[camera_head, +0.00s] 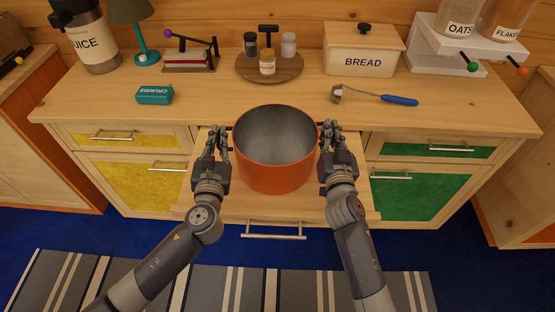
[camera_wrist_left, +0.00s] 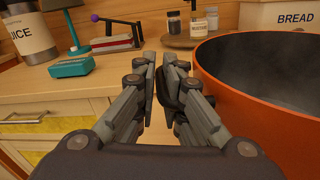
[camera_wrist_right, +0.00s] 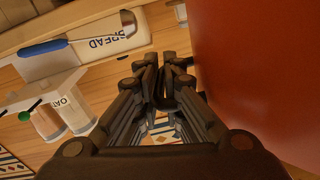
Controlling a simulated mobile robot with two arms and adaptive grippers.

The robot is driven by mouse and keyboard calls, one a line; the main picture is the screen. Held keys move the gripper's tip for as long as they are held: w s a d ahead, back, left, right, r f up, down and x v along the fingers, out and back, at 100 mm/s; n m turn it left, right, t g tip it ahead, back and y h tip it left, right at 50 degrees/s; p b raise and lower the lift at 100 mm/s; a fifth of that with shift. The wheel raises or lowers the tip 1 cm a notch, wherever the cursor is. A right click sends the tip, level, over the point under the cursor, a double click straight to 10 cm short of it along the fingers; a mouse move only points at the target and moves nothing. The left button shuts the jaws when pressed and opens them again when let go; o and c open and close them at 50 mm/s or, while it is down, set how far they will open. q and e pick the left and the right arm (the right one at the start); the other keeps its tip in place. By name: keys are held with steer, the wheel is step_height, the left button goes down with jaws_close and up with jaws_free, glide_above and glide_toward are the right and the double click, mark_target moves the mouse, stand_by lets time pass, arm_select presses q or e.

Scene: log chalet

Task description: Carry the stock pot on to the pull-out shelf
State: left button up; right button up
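The orange stock pot (camera_head: 274,178), grey inside and empty, is upright over the pull-out shelf (camera_head: 205,205). It also fills the right side of the left wrist view (camera_wrist_left: 265,118) and of the right wrist view (camera_wrist_right: 245,70). My left gripper (camera_head: 216,135) is at the pot's left side, its fingers nearly together around the dark handle there. My right gripper (camera_head: 325,130) is at the right side, nearly closed at the other handle. The fingers mostly hide both handles. I cannot tell whether the pot's base touches the shelf.
On the counter behind are a teal crumbs box (camera_head: 154,95), a round wooden tray (camera_head: 249,73) with shakers, a bread box (camera_head: 362,58) and a blue-handled scoop (camera_head: 398,100). Yellow drawers (camera_head: 120,175) and green drawers (camera_head: 410,197) flank the shelf.

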arm_select(q)
steer(key=shift+o, duration=1.2)
steer(key=s+d, duration=0.1)
steer(key=s, duration=0.7)
steer(key=shift+s+f+h, duration=0.2)
steer(key=shift+s+h, duration=0.2)
steer(key=shift+s+a, duration=0.15)
steer(key=shift+s, duration=0.15)
arm_select(e)
steer(key=shift+w+d+r, duration=0.1)
steer(key=shift+d, duration=0.3)
steer(key=o, duration=0.9)
steer(key=shift+c, duration=0.2)
steer(key=shift+a, duration=0.1)
arm_select(q)
steer(key=shift+a, duration=0.1)
arm_select(e)
steer(key=s, duration=1.2)
steer(key=shift+d+h, duration=0.25)
steer(key=shift+h, duration=0.15)
arm_select(q)
steer(key=shift+a, duration=0.1)
